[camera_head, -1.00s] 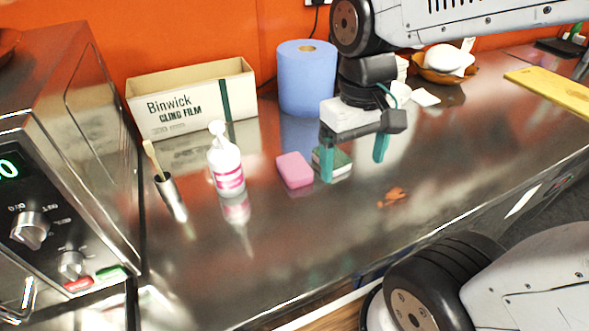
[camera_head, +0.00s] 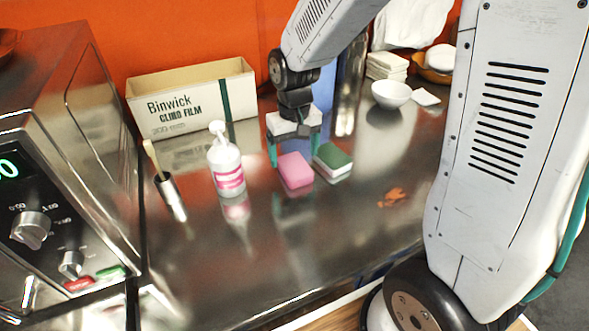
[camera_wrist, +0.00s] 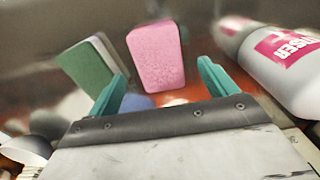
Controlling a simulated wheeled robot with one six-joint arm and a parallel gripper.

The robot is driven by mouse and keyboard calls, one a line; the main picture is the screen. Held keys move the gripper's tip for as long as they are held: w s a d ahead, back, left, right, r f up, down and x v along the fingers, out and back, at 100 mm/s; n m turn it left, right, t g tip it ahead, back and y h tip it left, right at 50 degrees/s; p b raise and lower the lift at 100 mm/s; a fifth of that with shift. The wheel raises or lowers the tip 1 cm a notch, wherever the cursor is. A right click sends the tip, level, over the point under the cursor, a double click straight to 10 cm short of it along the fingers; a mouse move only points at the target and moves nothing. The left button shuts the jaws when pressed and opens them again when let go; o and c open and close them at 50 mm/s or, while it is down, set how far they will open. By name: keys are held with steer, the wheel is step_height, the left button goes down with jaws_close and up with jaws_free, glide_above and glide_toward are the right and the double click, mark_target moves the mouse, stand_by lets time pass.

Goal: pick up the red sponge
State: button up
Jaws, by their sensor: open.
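The sponge that fits the task looks pink (camera_head: 295,171) and lies on the steel counter. It also shows in the wrist view (camera_wrist: 156,55), beyond the gap between the fingertips. My gripper (camera_head: 293,150) is open and empty, behind the pink sponge in the head view, with its teal fingers pointing down. In the wrist view my gripper (camera_wrist: 160,78) has one finger on each side of the sponge's near end. I cannot tell how high the fingertips are above the counter.
A green and white sponge (camera_head: 333,163) lies just right of the pink one. A pump bottle (camera_head: 226,165) stands to the left. A cling film box (camera_head: 190,105) is behind, and a white bowl (camera_head: 391,94) is back right. The front counter is mostly clear.

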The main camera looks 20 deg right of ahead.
mark_target(295, 165)
step_height(295, 165, down, 4)
steer(key=shift+d+f, duration=0.1)
steer(key=shift+f, duration=0.05)
steer(key=c, duration=1.1)
steer(key=shift+c, duration=0.2)
